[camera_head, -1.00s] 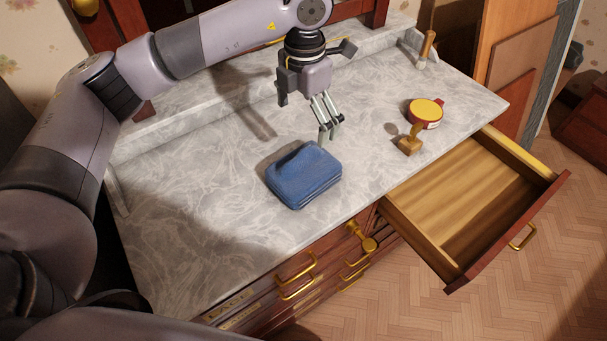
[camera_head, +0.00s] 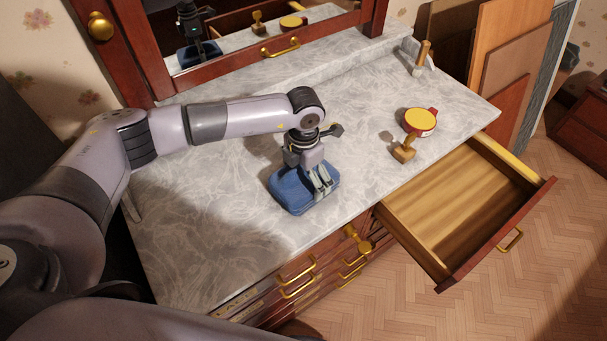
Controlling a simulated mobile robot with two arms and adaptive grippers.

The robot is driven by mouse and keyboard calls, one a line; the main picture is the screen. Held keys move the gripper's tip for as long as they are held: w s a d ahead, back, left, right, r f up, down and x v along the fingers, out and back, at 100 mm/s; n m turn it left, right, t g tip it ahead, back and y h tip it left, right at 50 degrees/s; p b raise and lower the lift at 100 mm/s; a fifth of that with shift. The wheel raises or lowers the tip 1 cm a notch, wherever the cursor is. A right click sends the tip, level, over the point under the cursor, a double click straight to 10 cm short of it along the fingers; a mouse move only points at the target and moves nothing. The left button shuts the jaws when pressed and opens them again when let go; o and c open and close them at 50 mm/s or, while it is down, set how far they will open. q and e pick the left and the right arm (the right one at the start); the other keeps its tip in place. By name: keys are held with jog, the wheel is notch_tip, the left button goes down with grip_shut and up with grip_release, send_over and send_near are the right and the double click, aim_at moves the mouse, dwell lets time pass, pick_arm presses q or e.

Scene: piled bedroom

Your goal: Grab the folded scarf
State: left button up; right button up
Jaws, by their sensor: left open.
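The folded scarf (camera_head: 291,192) is a blue folded bundle lying on the grey marble top of the dresser, near its front edge. My left gripper (camera_head: 321,187) is open and points down right over the scarf. Its fingers cover the scarf's right part, and the gripper body hides its back. I cannot tell how far the fingertips reach around or into the cloth. My right gripper is not in view.
An open, empty wooden drawer (camera_head: 452,205) juts out at the front right. A wooden stamp (camera_head: 404,150) and a yellow-topped red tin (camera_head: 420,121) stand right of the scarf. A hammer-like tool (camera_head: 422,57) is at the back. A mirror (camera_head: 250,25) rises behind. The marble left of the scarf (camera_head: 190,215) is clear.

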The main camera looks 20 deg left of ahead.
pick_arm(q)
jog(key=shift+f, duration=0.55)
jog(key=c, duration=1)
jog(key=shift+r, duration=0.15)
